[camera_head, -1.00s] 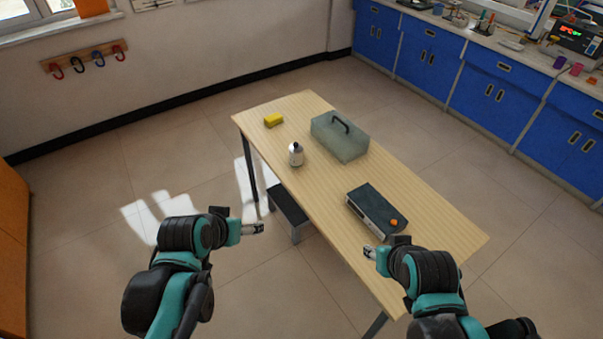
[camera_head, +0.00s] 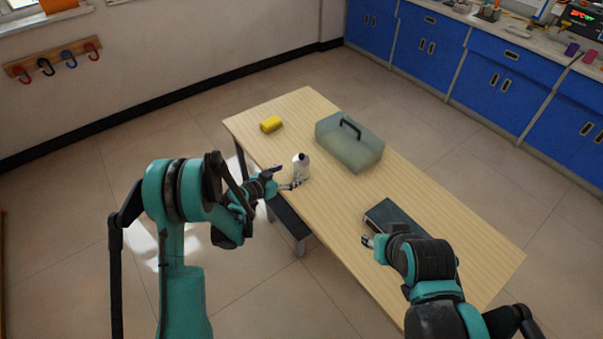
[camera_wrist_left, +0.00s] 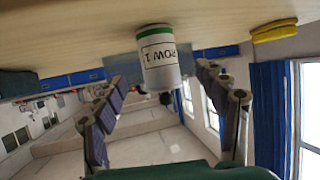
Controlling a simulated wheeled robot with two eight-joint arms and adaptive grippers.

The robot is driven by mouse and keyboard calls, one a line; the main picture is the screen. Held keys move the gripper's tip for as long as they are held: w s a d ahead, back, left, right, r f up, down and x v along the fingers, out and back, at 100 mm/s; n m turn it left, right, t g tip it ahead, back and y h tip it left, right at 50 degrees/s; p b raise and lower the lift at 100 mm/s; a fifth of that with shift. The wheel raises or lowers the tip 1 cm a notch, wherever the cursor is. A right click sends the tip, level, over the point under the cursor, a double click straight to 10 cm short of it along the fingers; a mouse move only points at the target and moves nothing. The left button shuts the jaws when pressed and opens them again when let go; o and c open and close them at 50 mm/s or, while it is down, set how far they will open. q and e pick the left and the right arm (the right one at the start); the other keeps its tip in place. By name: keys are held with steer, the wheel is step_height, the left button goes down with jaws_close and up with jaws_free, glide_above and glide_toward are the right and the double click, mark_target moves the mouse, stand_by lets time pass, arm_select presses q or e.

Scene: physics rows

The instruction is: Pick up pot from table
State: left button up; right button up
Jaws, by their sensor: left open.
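The pot (camera_head: 302,168) is a small white cylinder with a dark top, upright on the wooden table (camera_head: 440,221) near its left edge. In the left wrist view the pot (camera_wrist_left: 160,68) appears upside down, with a green band and dark lettering. My left gripper (camera_head: 285,178) is open just left of the pot. In the left wrist view the pot shows between its spread fingers (camera_wrist_left: 160,80); I cannot tell if either touches it. My right gripper (camera_head: 368,241) is by the table's near side; its finger gap is too small to judge.
A greenish box with a black handle (camera_head: 349,145) stands right of the pot. A dark box (camera_head: 390,212) is partly hidden by my right arm. A dark stool (camera_head: 290,222) stands below.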

mark_target(297, 172)
arm_select(q)
steer(key=shift+w+d+f, duration=0.1)
steer(key=shift+w+f, duration=0.05)
steer(key=shift+f, duration=0.4)
steer(key=shift+w+d+f, duration=0.15)
steer(key=shift+d+f, duration=0.05)
steer(key=shift+f, duration=0.05)
steer(key=b+x, duration=0.3)
steer(key=x, duration=0.4)
steer(key=shift+w+r, duration=0.1)
steer(key=shift+r, duration=0.1)
steer(key=c, duration=1.5)
